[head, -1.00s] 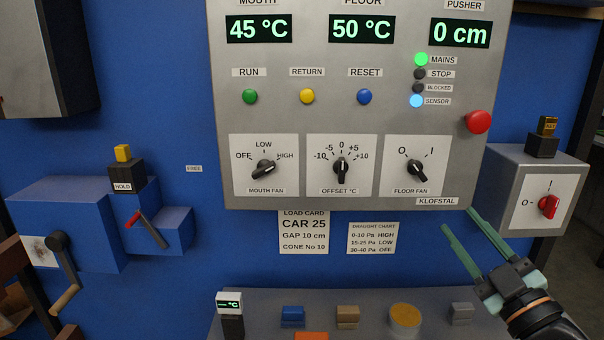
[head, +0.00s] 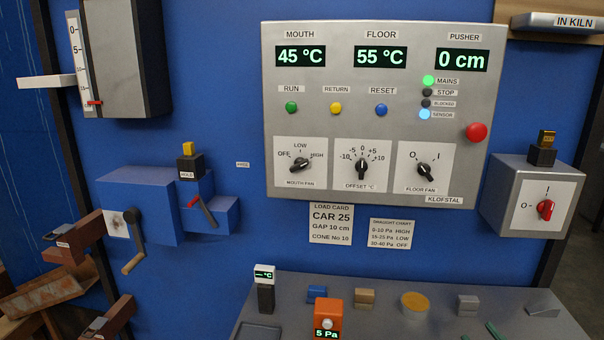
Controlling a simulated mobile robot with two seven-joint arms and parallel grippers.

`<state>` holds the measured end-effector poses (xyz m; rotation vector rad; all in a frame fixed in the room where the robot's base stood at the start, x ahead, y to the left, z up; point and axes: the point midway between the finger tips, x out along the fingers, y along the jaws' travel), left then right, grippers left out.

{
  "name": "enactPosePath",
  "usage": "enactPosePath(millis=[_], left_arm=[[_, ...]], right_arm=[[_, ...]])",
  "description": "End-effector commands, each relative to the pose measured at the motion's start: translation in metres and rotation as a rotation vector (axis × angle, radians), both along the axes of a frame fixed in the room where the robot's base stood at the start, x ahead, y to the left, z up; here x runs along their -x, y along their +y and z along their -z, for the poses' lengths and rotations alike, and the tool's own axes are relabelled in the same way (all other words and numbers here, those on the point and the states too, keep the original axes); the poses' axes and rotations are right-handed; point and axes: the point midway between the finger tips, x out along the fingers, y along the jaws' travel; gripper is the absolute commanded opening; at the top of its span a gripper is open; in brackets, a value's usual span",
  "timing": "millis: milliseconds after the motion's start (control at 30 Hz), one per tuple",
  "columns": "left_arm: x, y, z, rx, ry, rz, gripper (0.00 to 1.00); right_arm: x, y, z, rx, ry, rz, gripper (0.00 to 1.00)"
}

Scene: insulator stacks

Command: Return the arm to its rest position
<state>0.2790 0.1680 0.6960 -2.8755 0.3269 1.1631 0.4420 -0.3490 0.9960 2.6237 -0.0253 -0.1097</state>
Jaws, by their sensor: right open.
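Only the green fingertips of my right gripper (head: 480,332) show, at the bottom edge of the head view, low over the front of the grey bench (head: 255,318). The two tips are apart with nothing visible between them. The rest of the right arm is out of frame. My left gripper is not in view. The control panel (head: 480,185) stands on the blue wall above, clear of the gripper. Its displays read mouth 45 °C, floor 55 °C and pusher 0 cm. The MAINS and SENSOR lamps are lit.
An orange meter (head: 328,315) reading 5 Pa, a small temperature reader (head: 265,290), coloured blocks and a round tan disc (head: 415,303) are on the bench. A red-switch box (head: 520,205) is at right. A crank (head: 133,240) and red lever (head: 200,207) are at left.

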Motion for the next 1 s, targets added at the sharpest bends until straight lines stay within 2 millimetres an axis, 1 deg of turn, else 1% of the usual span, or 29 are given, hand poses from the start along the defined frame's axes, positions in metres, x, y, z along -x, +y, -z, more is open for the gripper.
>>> enactPosePath(millis=[33, 67, 100, 167, 200, 267, 300, 400, 500, 600, 700, 1000], left_arm=[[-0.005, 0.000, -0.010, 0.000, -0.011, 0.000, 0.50], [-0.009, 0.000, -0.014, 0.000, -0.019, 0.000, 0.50], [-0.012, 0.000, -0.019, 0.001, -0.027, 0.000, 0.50], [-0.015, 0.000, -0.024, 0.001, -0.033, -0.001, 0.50], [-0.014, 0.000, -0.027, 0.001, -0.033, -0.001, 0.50], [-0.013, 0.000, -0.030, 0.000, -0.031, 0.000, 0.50], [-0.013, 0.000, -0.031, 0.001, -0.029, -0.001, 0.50], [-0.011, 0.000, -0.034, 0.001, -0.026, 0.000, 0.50], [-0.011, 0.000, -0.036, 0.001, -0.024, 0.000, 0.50], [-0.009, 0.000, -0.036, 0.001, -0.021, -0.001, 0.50], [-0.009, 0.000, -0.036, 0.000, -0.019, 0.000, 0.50], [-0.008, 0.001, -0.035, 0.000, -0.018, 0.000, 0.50]], right_arm=[[0.009, 0.009, 0.037, -0.060, 0.088, 0.007, 0.45], [0.014, 0.015, 0.058, -0.092, 0.135, 0.009, 0.45], [0.023, 0.025, 0.085, -0.132, 0.198, 0.010, 0.45], [0.040, 0.044, 0.125, -0.195, 0.292, 0.010, 0.45], [0.052, 0.059, 0.149, -0.236, 0.351, 0.007, 0.45], [0.072, 0.082, 0.181, -0.291, 0.434, 0.003, 0.45], [0.086, 0.097, 0.199, -0.326, 0.486, -0.001, 0.45], [0.116, 0.134, 0.233, -0.397, 0.589, -0.015, 0.45], [0.138, 0.161, 0.252, -0.447, 0.658, -0.026, 0.45], [0.151, 0.177, 0.262, -0.472, 0.695, -0.033, 0.45], [0.155, 0.182, 0.265, -0.480, 0.706, -0.036, 0.45], [0.154, 0.181, 0.265, -0.478, 0.705, -0.036, 0.45]])
